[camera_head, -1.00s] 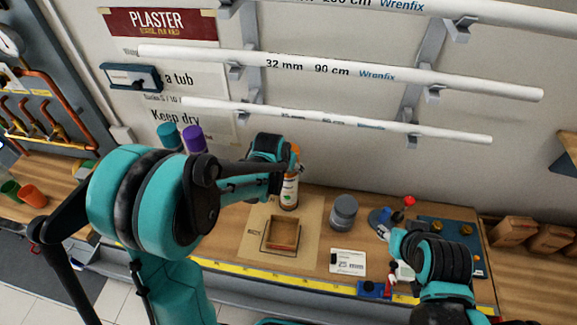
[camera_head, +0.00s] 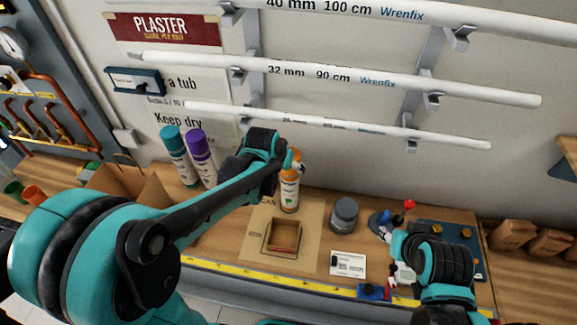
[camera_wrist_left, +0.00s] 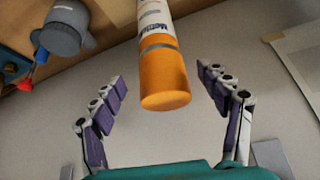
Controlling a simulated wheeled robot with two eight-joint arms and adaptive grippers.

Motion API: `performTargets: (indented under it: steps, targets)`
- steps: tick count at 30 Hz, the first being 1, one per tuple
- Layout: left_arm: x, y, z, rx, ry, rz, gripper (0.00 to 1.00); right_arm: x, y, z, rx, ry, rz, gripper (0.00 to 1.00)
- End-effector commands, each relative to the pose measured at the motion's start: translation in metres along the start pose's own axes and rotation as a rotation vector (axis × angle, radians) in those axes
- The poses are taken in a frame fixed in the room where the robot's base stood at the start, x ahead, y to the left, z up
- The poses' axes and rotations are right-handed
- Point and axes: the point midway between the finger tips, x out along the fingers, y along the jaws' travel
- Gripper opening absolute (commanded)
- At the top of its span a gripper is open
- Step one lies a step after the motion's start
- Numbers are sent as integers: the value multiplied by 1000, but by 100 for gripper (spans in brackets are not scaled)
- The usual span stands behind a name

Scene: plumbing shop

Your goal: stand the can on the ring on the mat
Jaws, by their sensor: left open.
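The can (camera_head: 289,191) is orange and white and stands upright at the far end of the brown mat (camera_head: 306,238). My left gripper (camera_head: 292,160) is at its top and partly hides it in the head view. In the left wrist view the can (camera_wrist_left: 165,75) points its orange cap at the camera. The open fingers of the left gripper (camera_wrist_left: 163,78) stand on either side of the cap, with gaps. I cannot make out the ring on the mat. My right gripper (camera_head: 396,262) is low at the right; its fingers are unclear.
A square wooden tray (camera_head: 270,250) lies on the mat, in front of the can. A grey pot (camera_head: 344,214) stands right of the mat, beside a white card (camera_head: 348,264). Teal (camera_head: 178,155) and purple (camera_head: 200,155) cans stand at left. White pipes (camera_head: 400,82) hang on the wall above.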

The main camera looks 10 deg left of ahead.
Motion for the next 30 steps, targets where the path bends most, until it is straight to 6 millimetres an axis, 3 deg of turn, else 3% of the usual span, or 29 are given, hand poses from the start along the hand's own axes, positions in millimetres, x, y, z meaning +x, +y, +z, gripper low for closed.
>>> performTargets:
  steps: [3, 10, 14, 21, 27, 30]
  targets:
    - [-24, 0, 0, -1, 0, 0, 76, -4, 0, -3, 0, 0, 0, 40]
    - [-46, 0, 1, -2, 1, -1, 76, -7, 0, -5, 0, 0, 0, 40]
    - [-67, -3, 14, -19, 11, -12, 76, -7, 0, -5, 0, 0, 0, 40]
    - [-129, -10, 76, -90, 51, -58, 76, -7, 0, -5, 0, 0, 0, 40]
    - [-153, -13, 125, -141, 83, -88, 76, -7, 0, -5, 0, 0, 0, 40]
    - [-157, -14, 138, -154, 91, -97, 76, -7, 0, -5, 0, 0, 0, 40]
